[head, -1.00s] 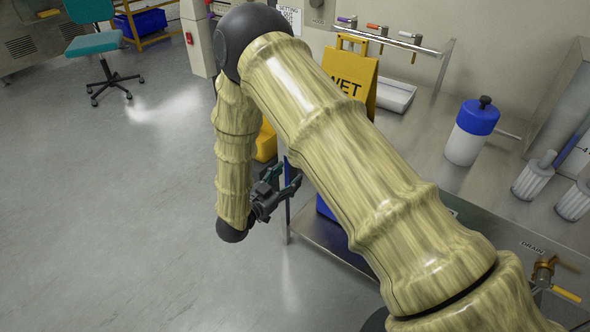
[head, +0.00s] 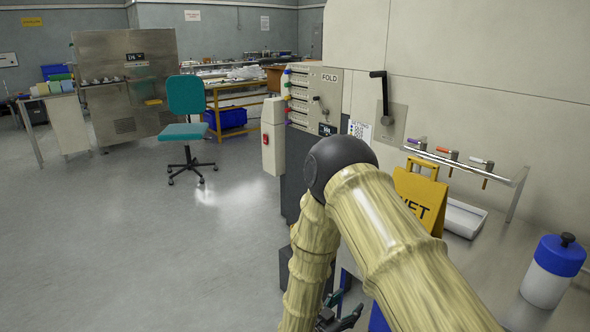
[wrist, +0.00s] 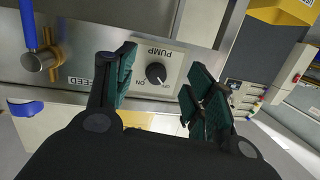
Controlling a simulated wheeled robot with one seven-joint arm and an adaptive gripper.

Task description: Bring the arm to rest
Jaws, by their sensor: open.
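My arm, in a wood-patterned sleeve, reaches forward and bends down at a dark elbow in the head view. My gripper (head: 338,314) is at the bottom edge of the head view, partly cut off, beside the steel bench. In the wrist view my gripper (wrist: 160,88) has its two teal-padded fingers spread apart, with nothing between them. Beyond the fingers is a panel marked PUMP with a black knob (wrist: 156,73). I cannot tell the exact gap between the fingertips and that panel.
A yellow WET sign (head: 420,203), a white tray (head: 464,218) and a blue-topped white container (head: 552,270) stand on the bench at right. A FOLD machine (head: 313,95) stands behind my elbow. A teal chair (head: 187,110) is further back. The floor at left is clear.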

